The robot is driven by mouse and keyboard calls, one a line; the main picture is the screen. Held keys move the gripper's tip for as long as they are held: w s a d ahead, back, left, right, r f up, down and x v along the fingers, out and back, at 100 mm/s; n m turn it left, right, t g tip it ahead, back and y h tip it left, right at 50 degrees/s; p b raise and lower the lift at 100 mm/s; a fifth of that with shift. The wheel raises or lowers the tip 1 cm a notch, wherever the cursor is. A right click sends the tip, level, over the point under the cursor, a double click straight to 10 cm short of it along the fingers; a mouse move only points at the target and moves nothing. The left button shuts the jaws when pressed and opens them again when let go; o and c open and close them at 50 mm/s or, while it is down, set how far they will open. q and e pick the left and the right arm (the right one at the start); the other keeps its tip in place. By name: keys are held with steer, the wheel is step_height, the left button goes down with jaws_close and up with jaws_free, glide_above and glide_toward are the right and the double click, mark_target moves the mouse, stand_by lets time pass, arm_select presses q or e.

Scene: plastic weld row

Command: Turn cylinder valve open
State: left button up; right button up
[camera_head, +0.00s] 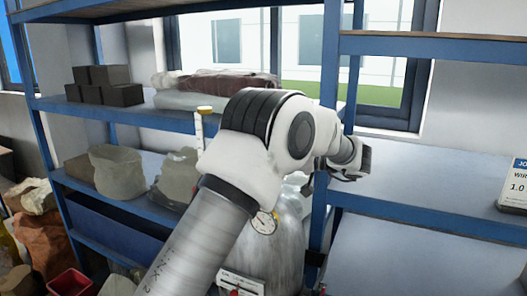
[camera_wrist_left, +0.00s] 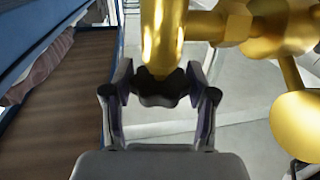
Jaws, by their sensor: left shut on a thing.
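The gas cylinder (camera_head: 288,240), grey and rounded at the top, stands in front of the blue shelving in the head view, partly hidden by my left arm. In the left wrist view, the brass valve body (camera_wrist_left: 165,35) comes down from the top edge and ends in a dark lobed handwheel (camera_wrist_left: 157,92). My left gripper (camera_wrist_left: 160,84) is shut on this handwheel, with one finger on each side of it. In the head view my arm hides most of the valve. My right gripper is not in view.
A round gauge (camera_head: 264,222) shows beside my forearm. Blue shelving stands behind, with dark boxes (camera_head: 104,86) and sacks (camera_head: 117,170) at left. A white box (camera_head: 514,186) stands on the right shelf. More brass fittings (camera_wrist_left: 275,22) lie right of the handwheel.

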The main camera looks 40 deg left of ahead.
arm_select(q)
steer(key=o, duration=1.2)
steer(key=shift+c, duration=0.2)
steer(key=shift+s+a+f, duration=0.1)
steer(key=shift+s+a, duration=0.05)
steer(key=shift+a, duration=0.15)
steer(key=shift+d+r, duration=0.1)
steer(key=shift+r, duration=0.35)
step_height(320, 180, up, 9)
